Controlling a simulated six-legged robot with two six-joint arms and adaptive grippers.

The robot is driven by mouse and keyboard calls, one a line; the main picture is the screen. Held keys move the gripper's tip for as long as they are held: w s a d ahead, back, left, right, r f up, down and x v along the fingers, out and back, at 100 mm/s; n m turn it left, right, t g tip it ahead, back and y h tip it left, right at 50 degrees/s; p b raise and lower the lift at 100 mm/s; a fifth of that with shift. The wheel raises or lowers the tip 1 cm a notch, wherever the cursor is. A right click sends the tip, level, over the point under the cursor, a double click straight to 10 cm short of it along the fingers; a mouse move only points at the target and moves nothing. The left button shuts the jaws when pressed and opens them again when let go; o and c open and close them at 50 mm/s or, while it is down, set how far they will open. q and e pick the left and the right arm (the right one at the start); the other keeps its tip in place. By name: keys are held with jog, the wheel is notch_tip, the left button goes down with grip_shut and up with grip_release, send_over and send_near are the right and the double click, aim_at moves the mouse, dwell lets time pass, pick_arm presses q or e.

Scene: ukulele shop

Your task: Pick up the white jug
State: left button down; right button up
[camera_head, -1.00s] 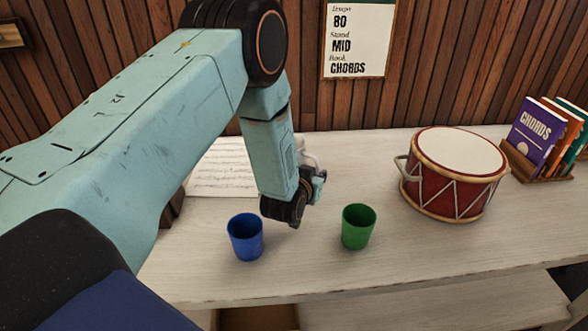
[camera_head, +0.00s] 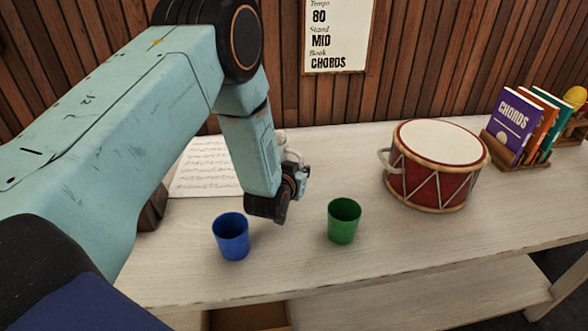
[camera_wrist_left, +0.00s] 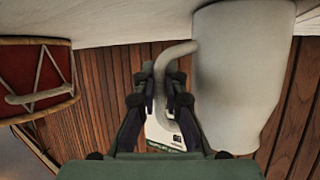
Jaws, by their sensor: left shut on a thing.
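The white jug (camera_wrist_left: 240,80) fills the right of the left wrist view, which shows the scene upside down. Its curved handle (camera_wrist_left: 178,48) runs between the fingers of my left gripper (camera_wrist_left: 160,88). The fingers are shut on that handle. In the head view my left gripper (camera_head: 298,178) is at the end of the left arm, low over the table behind the cups. Only a small pale part of the jug (camera_head: 291,156) shows there; my arm hides the rest. I cannot tell whether its base touches the table. My right gripper is out of view.
A blue cup (camera_head: 231,238) and a green cup (camera_head: 344,221) stand in front of my left gripper on the pale table (camera_head: 430,240). A red drum (camera_head: 434,170) and a book rack (camera_head: 508,150) stand to the right. A music sheet (camera_head: 203,170) lies behind the arm.

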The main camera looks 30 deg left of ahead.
pick_arm(q)
jog(key=shift+r+p, duration=0.6)
jog(key=shift+r, duration=4.2)
